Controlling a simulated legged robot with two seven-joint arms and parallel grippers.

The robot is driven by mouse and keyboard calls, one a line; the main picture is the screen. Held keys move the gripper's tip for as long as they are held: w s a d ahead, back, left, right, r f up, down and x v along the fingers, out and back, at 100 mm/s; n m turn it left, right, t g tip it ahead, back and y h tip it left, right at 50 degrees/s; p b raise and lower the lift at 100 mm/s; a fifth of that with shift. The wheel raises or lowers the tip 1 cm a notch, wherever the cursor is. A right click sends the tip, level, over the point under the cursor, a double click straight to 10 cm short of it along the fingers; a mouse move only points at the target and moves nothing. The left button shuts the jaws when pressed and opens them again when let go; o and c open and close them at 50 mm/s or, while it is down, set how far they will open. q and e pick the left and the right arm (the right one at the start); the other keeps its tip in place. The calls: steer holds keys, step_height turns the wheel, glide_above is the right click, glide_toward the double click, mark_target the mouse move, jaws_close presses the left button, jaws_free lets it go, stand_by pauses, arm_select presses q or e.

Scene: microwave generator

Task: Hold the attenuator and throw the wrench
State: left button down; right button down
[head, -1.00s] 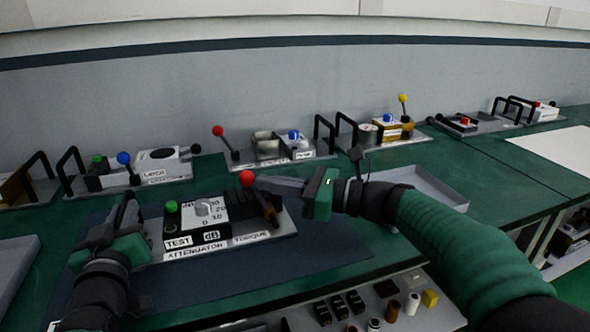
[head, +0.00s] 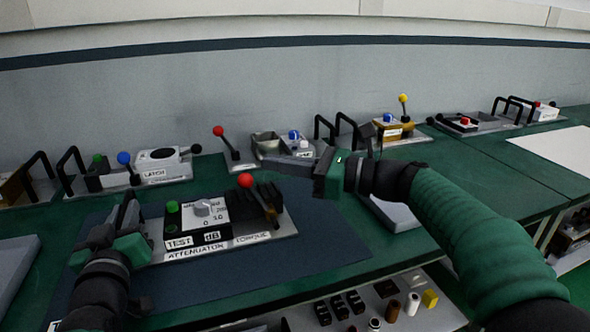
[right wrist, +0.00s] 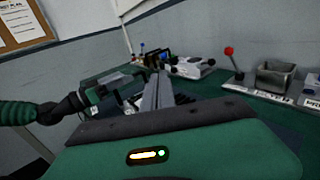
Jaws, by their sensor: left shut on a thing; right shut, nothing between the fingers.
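The attenuator (head: 180,228) is a black and white box with a green button and a grey knob, on a labelled plate on the dark mat. The torque wrench (head: 263,205) is a lever with a red ball on the right part of that plate, leaning left. My left gripper (head: 132,212) is shut at the left end of the attenuator plate; the part it grips is hidden by its fingers. My right gripper (head: 278,164) is shut and empty, above and behind the red ball, apart from it. Its fingers also show in the right wrist view (right wrist: 158,92).
Behind stand plates with a blue-ball lever (head: 125,160), a second red-ball lever (head: 219,133) and a yellow-ball lever (head: 403,99). A grey tray (head: 395,213) lies under my right arm. Small parts lie on a shelf (head: 385,290) below the front edge.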

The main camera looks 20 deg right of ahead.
arm_select(q)
steer(key=shift+f, duration=0.3)
steer(key=c, duration=1.3)
jaws_free()
steer(key=shift+w+r, duration=0.1)
arm_select(e)
steer(key=v, duration=1.2)
steer(key=shift+f, duration=0.1)
arm_select(q)
steer(key=shift+r, duration=0.1)
